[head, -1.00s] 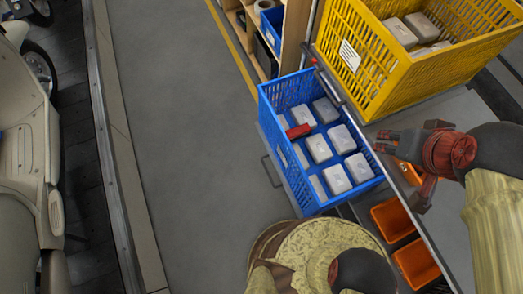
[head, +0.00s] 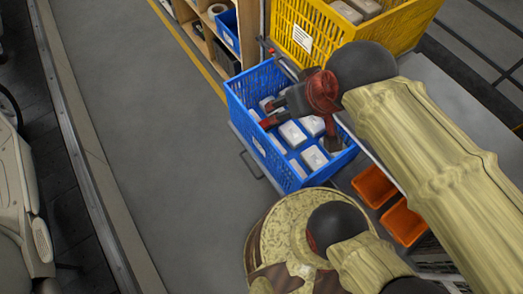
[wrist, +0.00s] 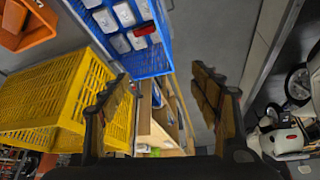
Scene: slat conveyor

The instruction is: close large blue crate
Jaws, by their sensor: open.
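The large blue crate (head: 258,146) stands in the middle of the head view on a grey pull-out tray with a bar handle (head: 249,165) on its left side. It holds several pale grey blocks and a small red piece (head: 268,124). My gripper (head: 300,120) is open and empty, and in the head view it overlaps the crate and hides part of its contents and right side. I cannot tell its height above the crate. In the wrist view the blue crate (wrist: 150,64) is at the top, beyond my spread fingers (wrist: 163,82), apart from them.
A yellow crate (head: 292,40) with grey blocks stands behind on a grey surface. A wooden shelf (head: 193,30) holds a smaller blue bin (head: 229,28). Orange bins (head: 373,186) sit at the lower right. The floor (head: 150,120) left of the crate is clear.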

